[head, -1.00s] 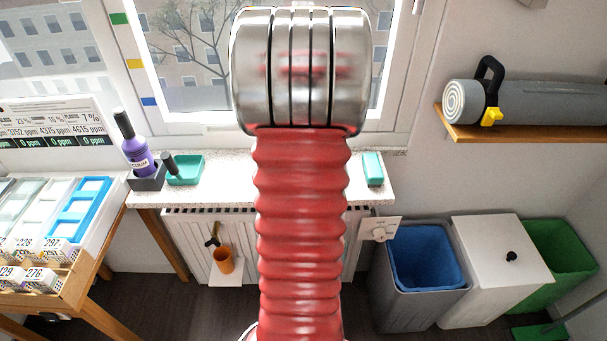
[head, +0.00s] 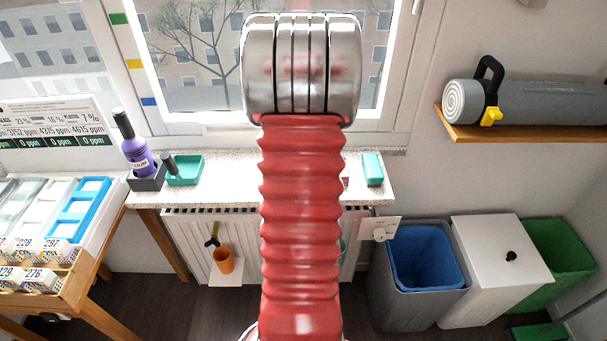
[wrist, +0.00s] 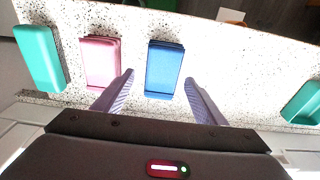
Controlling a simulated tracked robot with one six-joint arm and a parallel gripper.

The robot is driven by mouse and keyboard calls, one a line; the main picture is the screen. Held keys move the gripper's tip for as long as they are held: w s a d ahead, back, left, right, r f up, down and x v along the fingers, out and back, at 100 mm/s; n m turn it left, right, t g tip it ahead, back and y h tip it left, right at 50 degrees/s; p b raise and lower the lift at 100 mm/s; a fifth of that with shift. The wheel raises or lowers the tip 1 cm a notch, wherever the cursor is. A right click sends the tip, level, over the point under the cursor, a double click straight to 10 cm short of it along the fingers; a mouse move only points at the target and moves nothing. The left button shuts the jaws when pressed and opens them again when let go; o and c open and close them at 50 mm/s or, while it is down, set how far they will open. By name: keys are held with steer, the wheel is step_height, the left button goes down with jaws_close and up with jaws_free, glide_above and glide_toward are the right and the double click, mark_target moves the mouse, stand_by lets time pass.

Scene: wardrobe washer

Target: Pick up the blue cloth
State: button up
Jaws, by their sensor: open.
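The blue cloth (wrist: 165,69) is a folded rectangle lying on the speckled sill (wrist: 222,60) in the wrist view. My gripper (wrist: 159,85) is open, its two fingers apart. In the picture the cloth lies between and just beyond the fingertips, with nothing held. I cannot tell how high the fingers are above the sill. In the head view my arm covers the middle of the sill, so the blue cloth and the gripper are hidden there.
A pink folded cloth (wrist: 101,62) lies left of the blue one, and a teal block (wrist: 40,57) is farther left. A teal tray (wrist: 302,103) is at the right. Window frame (head: 396,75) stands behind the sill. Bare sill lies right of the blue cloth.

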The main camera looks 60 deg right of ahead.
steer(key=shift+w+f, duration=0.1)
steer(key=shift+f, duration=1.7)
steer(key=shift+c, duration=0.5)
steer(key=c, duration=1)
steer(key=shift+r, duration=0.1)
steer(key=shift+c, duration=0.2)
step_height(320, 180, up, 10)
steer(key=shift+f, duration=0.1)
